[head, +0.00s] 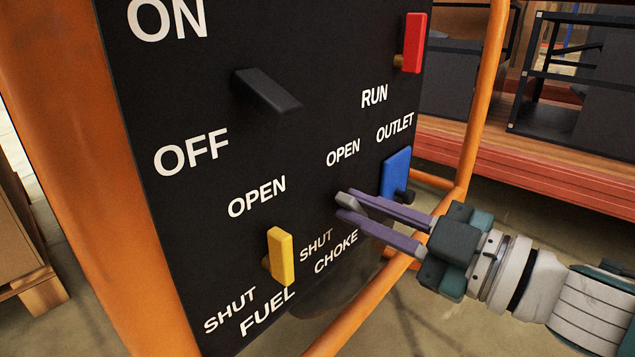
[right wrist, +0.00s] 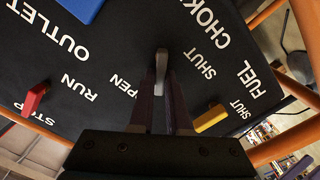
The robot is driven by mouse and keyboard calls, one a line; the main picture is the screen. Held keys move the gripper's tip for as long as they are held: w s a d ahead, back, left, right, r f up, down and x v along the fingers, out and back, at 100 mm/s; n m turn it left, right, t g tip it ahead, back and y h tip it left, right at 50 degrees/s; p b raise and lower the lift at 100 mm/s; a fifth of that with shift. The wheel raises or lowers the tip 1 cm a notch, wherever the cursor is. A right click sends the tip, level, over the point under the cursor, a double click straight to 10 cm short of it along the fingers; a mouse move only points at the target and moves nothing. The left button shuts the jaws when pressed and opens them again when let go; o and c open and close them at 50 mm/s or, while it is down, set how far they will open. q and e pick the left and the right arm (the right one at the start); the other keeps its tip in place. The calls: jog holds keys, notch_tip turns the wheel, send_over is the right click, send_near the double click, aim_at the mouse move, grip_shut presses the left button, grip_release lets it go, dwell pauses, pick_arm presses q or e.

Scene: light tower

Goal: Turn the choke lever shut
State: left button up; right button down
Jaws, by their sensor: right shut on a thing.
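The choke lever (head: 346,200) is a small light grey handle on the black control panel, between its OPEN and SHUT labels. My right gripper (head: 343,206) comes in from the right with its two purple fingers on either side of the lever, shut on it. In the right wrist view the lever (right wrist: 160,65) stands out between the fingertips (right wrist: 163,90), with SHUT to its upper right and part of OPEN to its lower left. The fingers hide part of the lever in the head view. My left gripper is not in view.
The yellow fuel lever (head: 282,257) is left of and below the gripper. The blue outlet lever (head: 396,174) is close above my fingers. A red lever (head: 412,43) and a dark switch (head: 267,90) sit higher. Orange frame tubes (head: 482,95) flank the panel.

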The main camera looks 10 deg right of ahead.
jog(key=n, duration=0.3)
jog(key=shift+s+a+f, duration=0.15)
jog(key=shift+f, duration=0.1)
jog(key=n, duration=0.2)
jog(key=shift+a+f+n+b, duration=0.1)
jog(key=shift+f+n+b, duration=0.15)
jog(key=shift+n+b, duration=0.05)
jog(key=n, duration=0.2)
jog(key=n+b, duration=0.1)
jog(key=n, duration=0.1)
jog(key=shift+s+f, duration=0.1)
jog(key=shift+f, duration=0.25)
jog(key=shift+n, duration=0.3)
jog(key=c, duration=0.9)
grip_release()
